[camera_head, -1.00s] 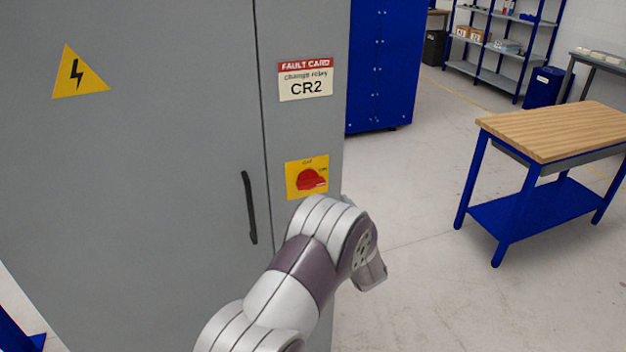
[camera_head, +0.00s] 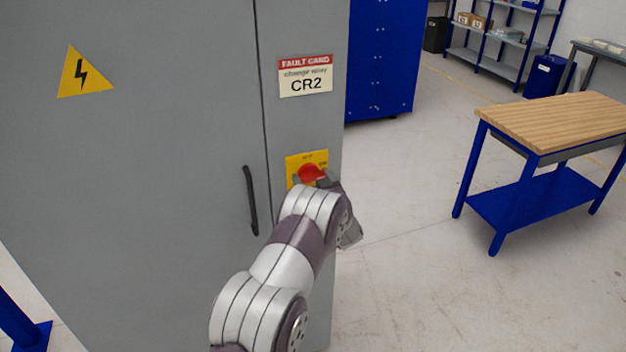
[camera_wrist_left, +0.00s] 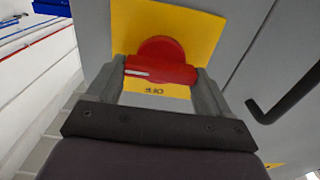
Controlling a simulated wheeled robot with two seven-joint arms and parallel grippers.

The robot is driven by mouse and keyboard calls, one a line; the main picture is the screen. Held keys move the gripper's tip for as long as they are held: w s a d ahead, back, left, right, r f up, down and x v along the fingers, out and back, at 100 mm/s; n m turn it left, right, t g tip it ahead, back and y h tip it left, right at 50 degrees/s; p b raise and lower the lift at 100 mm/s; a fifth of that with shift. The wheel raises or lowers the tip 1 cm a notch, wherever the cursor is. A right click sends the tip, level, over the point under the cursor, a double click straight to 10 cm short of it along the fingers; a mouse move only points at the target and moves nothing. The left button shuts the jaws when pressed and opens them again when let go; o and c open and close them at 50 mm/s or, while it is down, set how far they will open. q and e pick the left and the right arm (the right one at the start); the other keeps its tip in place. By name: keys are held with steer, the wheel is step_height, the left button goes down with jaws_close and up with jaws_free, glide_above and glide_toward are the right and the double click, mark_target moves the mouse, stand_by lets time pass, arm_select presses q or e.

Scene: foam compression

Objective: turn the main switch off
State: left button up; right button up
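The main switch is a red rotary knob (camera_head: 308,173) on a yellow plate (camera_head: 293,160) on the grey cabinet front. Its lower right part is hidden by my left gripper (camera_head: 328,180) in the head view. In the left wrist view the red knob (camera_wrist_left: 160,66) has its bar lying across the gap between the fingers of my left gripper (camera_wrist_left: 160,78). The fingers are spread, one at each end of the bar. I cannot tell whether they touch it. Small lettering shows below the bar, too blurred to read surely. My right gripper is not in view.
A black door handle (camera_head: 250,200) stands left of the switch; it also shows in the wrist view (camera_wrist_left: 285,98). A fault card (camera_head: 305,76) reading CR2 is above the switch. A wood-topped workbench (camera_head: 555,120) stands to the right, with clear floor between it and the cabinet.

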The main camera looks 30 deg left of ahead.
arm_select(q)
steer(key=shift+f+n+b, duration=0.2)
steer(key=shift+n+b, duration=0.1)
steer(key=shift+b, duration=0.35)
steer(key=n+b, duration=0.4)
steer(key=b, duration=0.3)
steer(key=n+b, duration=0.5)
steer(key=b, duration=0.1)
steer(key=n+b, duration=0.5)
steer(key=b, duration=0.2)
steer(key=shift+s+a+f+b, duration=0.15)
steer(key=shift+f+b, duration=0.1)
steer(key=shift+b, duration=0.05)
steer(key=shift+n+b, duration=0.9)
steer(key=shift+n, duration=0.3)
steer(key=shift+r+n+b, duration=0.2)
steer(key=shift+n+b, duration=0.35)
steer(key=shift+n, duration=0.05)
steer(key=o, duration=0.9)
steer(key=shift+o, duration=0.2)
